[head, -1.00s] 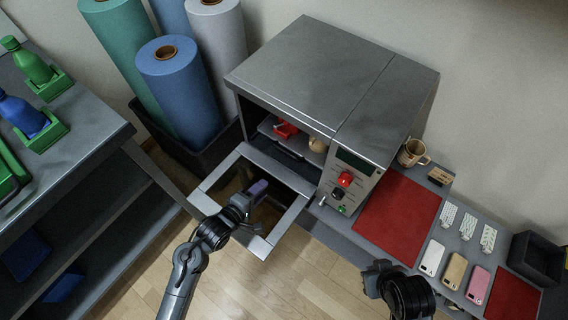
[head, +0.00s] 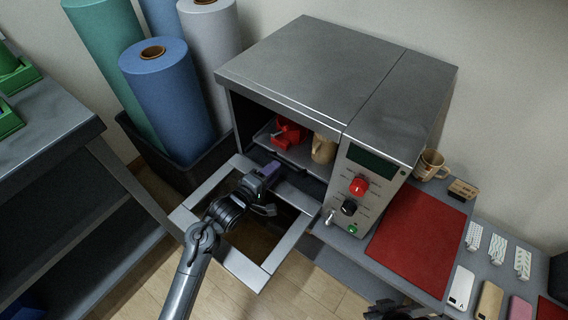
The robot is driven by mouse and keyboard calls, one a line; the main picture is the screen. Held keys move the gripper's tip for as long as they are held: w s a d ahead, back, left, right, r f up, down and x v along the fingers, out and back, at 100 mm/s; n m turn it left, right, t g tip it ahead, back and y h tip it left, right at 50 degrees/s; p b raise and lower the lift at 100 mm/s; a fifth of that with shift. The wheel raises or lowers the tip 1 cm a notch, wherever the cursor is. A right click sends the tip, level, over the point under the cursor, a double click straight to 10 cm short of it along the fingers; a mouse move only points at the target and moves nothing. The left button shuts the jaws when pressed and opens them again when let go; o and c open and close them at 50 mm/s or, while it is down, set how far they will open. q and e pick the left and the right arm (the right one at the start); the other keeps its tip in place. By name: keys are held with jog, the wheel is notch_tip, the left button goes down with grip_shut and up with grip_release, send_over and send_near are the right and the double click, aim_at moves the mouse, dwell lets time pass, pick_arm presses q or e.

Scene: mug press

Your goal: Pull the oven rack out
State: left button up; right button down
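The grey oven (head: 320,80) stands with its glass-panelled door (head: 182,213) folded down. Its rack (head: 301,156) is inside the chamber, with a red object (head: 289,131) and a tan mug (head: 323,148) on it. My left gripper (head: 272,176), with purple on a fingertip, is above the open door, just in front of the chamber. It seems apart from the rack, and its finger gap is not clear.
The control panel (head: 358,190) is right of the chamber. A red mat (head: 417,240), a patterned mug (head: 430,165) and several phones lie on the counter to the right. Rolls (head: 170,95) in a black bin and a shelf unit (head: 60,190) stand left.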

aim_at(284, 162)
pick_arm(q)
jog(key=b+x, duration=0.1)
jog(key=x, duration=0.5)
jog(key=shift+w+d, duration=0.1)
jog(key=shift+w, duration=0.1)
grip_shut()
